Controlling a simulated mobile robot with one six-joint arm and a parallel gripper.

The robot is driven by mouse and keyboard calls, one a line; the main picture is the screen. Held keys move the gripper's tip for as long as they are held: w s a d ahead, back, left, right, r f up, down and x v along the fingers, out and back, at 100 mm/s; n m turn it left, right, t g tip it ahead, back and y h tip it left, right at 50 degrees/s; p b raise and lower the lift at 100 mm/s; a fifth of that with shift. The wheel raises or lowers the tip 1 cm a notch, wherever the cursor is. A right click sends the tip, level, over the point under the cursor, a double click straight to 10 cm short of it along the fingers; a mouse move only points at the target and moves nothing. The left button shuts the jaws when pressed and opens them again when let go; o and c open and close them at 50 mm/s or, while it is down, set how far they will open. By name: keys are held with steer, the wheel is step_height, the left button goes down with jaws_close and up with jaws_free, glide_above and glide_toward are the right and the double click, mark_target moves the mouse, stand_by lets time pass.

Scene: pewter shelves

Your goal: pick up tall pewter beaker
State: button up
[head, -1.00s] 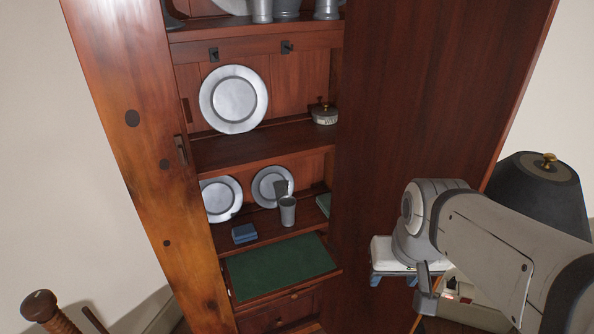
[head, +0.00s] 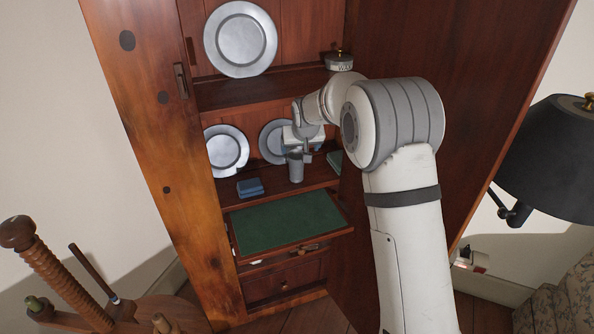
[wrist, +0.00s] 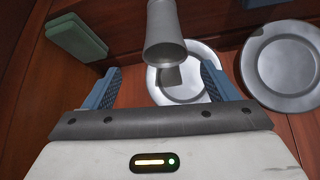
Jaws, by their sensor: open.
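The tall pewter beaker (head: 296,168) stands upright on the lower shelf of the cabinet, in front of a leaning plate. Its upper part is partly hidden by my gripper (head: 301,149) in the head view. In the wrist view the beaker (wrist: 163,28) shows beyond the fingertips, roughly in line with the gap between them, its rim towards the camera. My gripper (wrist: 160,68) is open, with blue pads on both fingers and nothing between them.
Pewter plates (head: 227,150) (wrist: 284,66) lean behind the beaker. A blue box (head: 250,187) lies left of it and a green book (wrist: 76,38) near the side wall. A green-lined pull-out board (head: 287,222) juts out below. The shelf above (head: 250,93) and right wall are close to my arm.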

mark_target(296, 155)
steer(key=x, duration=0.9)
steer(key=shift+a, duration=0.3)
steer(key=shift+c, duration=0.3)
steer(key=shift+s, duration=0.1)
steer(key=c, duration=1.1)
steer(key=shift+r, duration=0.15)
